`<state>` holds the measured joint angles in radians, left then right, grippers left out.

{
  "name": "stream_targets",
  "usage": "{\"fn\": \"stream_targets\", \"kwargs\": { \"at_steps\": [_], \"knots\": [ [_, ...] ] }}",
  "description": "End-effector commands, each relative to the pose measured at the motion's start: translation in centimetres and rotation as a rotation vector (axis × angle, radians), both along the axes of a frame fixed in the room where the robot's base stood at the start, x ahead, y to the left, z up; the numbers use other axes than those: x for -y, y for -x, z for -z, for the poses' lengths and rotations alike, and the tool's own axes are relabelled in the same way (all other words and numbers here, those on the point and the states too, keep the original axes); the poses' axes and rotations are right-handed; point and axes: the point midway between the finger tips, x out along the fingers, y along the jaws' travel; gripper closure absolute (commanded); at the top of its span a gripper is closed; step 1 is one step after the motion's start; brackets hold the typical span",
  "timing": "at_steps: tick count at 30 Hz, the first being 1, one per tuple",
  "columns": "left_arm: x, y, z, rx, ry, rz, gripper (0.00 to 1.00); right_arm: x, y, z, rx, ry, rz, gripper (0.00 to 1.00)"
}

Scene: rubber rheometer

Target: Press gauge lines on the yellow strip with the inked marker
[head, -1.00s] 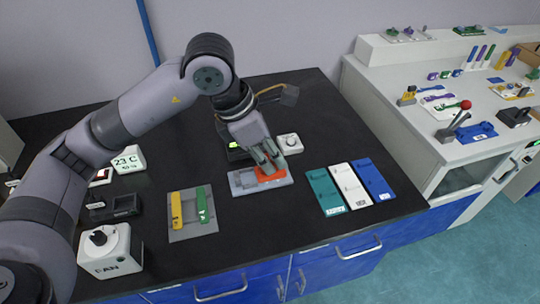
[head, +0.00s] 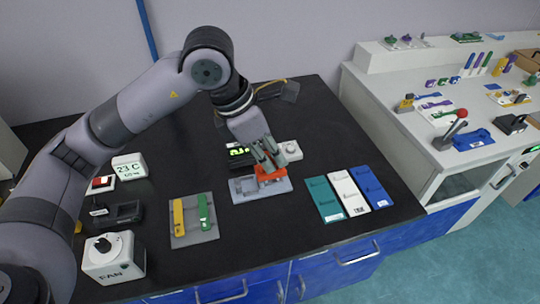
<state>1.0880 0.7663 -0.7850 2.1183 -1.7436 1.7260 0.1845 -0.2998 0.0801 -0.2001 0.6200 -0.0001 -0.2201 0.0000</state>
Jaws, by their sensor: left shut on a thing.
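My left gripper (head: 268,160) is shut on an orange marker (head: 271,174). It holds the marker over the right part of a light grey tray (head: 242,195) near the middle of the bench. The marker appears slightly above the tray, though the gap is hard to see. The fingers hide part of the marker, and its underside is hidden. The yellow strip (head: 179,217) lies on a grey plate (head: 192,238) to the left of the tray, beside a green strip (head: 205,212). I cannot make out any lines on the yellow strip. My right gripper is not in view.
Teal (head: 325,199), white (head: 348,193) and blue (head: 371,187) plates lie right of the tray. A small white device (head: 291,150) stands behind it. A fan box (head: 112,257) and a temperature display (head: 128,167) stand at left. Black bench between the plate and tray is clear.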

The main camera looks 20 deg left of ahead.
Motion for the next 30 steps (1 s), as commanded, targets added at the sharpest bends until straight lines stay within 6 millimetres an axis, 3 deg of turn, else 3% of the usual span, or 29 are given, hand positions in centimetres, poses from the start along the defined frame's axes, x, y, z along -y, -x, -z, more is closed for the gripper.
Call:
{"fn": "stream_targets", "kwargs": {
  "at_steps": [21, 30],
  "knots": [
    [0.0, 0.0, -7.6, 0.002, 0.000, 0.001, 1.00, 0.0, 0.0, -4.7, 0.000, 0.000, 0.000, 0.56],
    [0.0, 0.0, -8.5, 0.000, 0.000, 0.000, 1.00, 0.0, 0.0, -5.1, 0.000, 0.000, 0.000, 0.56]
  ]
}}
